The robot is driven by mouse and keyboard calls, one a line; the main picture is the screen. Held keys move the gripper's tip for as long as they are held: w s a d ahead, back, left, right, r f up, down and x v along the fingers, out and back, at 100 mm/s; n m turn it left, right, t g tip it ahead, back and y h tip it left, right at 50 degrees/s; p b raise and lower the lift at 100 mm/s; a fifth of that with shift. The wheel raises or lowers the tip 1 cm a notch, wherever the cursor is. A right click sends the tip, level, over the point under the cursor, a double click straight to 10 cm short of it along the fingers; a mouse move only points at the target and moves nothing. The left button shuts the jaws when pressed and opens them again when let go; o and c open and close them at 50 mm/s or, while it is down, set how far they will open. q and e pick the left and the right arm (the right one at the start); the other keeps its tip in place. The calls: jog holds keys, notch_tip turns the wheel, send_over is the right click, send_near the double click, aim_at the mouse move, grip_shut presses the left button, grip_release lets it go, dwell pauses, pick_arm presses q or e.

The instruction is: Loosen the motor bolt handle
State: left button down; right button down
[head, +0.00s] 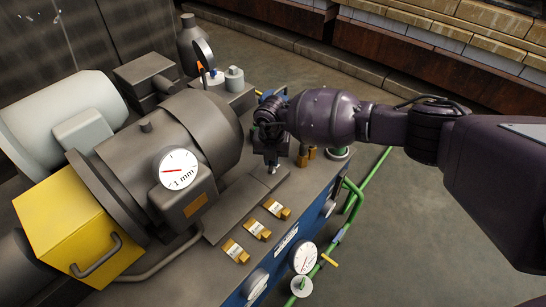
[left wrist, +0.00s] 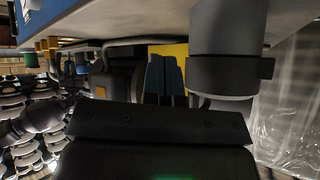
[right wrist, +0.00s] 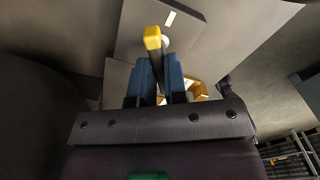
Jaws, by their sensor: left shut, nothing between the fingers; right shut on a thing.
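In the right wrist view, my right gripper (right wrist: 158,72) has its two blue fingers closed on a small handle with a yellow end (right wrist: 153,36). I take this for the motor bolt handle; its lower part is hidden between the fingers. In the head view, my right gripper (head: 268,118) is at the right end of the dark grey motor (head: 205,125), above the machine base; its fingertips and the handle are not clear there. In the left wrist view, my left gripper (left wrist: 166,72) has its blue fingers shut and empty, before a yellow surface (left wrist: 170,50).
A dial marked 1 mm (head: 178,168) sits on the motor's front. A yellow box (head: 70,225) with a bar handle stands at left. Several brass blocks (head: 235,251) line the base's front edge. A gauge (head: 304,257) and green pipes (head: 350,205) run along its side. The floor (head: 420,225) beyond is clear.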

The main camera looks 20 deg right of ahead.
pick_arm(q)
jog(key=shift+s+a+r+p, duration=0.1)
jog(key=shift+s+r+p, duration=0.05)
jog(key=shift+p, duration=0.2)
pick_arm(e)
jog(key=n, duration=0.3)
jog(key=shift+r+n, duration=0.1)
jog(key=shift+n, duration=0.2)
pick_arm(q)
jog(key=shift+s+a+f, duration=0.1)
jog(key=shift+s+f, duration=0.15)
jog(key=shift+s, duration=0.1)
pick_arm(e)
jog(key=n, duration=0.2)
jog(key=shift+n, duration=0.4)
pick_arm(q)
jog(key=shift+w+r, duration=0.15)
jog(key=shift+w, duration=0.1)
pick_arm(e)
jog(key=n, duration=0.5)
jog(key=shift+f+n, duration=0.2)
jog(key=shift+n, duration=0.1)
jog(key=c, duration=1.2)
grip_release()
pick_arm(q)
jog(key=shift+p, duration=0.3)
pick_arm(e)
jog(key=shift+o, duration=0.2)
